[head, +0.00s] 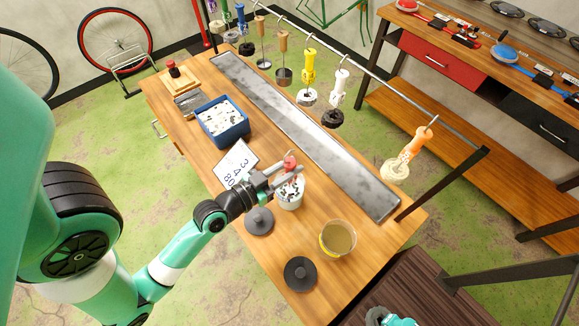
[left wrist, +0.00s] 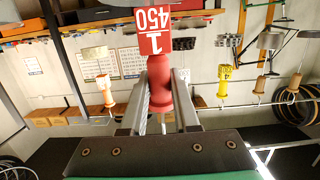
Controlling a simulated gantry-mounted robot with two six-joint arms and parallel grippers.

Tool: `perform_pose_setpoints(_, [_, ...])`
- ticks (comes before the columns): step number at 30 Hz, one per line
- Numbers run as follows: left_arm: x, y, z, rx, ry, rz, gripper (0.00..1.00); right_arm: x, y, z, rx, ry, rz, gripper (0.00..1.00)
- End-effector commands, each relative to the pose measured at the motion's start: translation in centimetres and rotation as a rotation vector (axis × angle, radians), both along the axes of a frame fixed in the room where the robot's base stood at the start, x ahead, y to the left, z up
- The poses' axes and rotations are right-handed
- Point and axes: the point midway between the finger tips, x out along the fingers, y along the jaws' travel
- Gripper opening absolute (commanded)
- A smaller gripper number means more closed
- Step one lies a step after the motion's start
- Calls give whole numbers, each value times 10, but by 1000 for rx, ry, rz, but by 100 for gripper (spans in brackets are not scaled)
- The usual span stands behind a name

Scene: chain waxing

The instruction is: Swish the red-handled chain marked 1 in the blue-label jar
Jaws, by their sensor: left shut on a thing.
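My left gripper (head: 289,176) is shut on the red handle (head: 290,162). In the left wrist view the red handle (left wrist: 160,84) stands between the two fingers, with a red and white tag (left wrist: 152,30) reading 1 and 450. In the head view the handle is directly above a whitish jar (head: 289,201) with dark bits showing at its mouth. The chain is mostly hidden, and I cannot tell how deep it is in the jar. The jar's label colour is not clear. A second jar (head: 338,238) has a yellow band and brownish contents.
Two dark lids (head: 259,221) (head: 300,274) lie on the wooden bench near the jars. A number card (head: 235,163) and a blue bin (head: 222,122) are farther back. A metal tray (head: 300,132) runs along the bench, below a rail (head: 375,79) of hanging handled chains.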

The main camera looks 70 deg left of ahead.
Motion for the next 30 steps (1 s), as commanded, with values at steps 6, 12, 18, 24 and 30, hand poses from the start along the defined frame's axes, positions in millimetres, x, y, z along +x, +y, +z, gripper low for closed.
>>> perform_pose_setpoints(6, [0,0,-24,0,-1,0,0,0,0,-25,0,1,0,100])
perform_pose_setpoints(12, [0,0,-37,2,-1,0,0,0,0,-37,0,2,0,100])
perform_pose_setpoints(18, [0,0,-3,1,-3,0,0,0,0,-5,0,1,0,100])
perform_pose_setpoints(24, [0,0,-3,1,-2,0,0,0,0,-4,0,1,0,100])
perform_pose_setpoints(30, [0,0,-38,0,-1,0,0,1,0,-39,0,2,0,100])
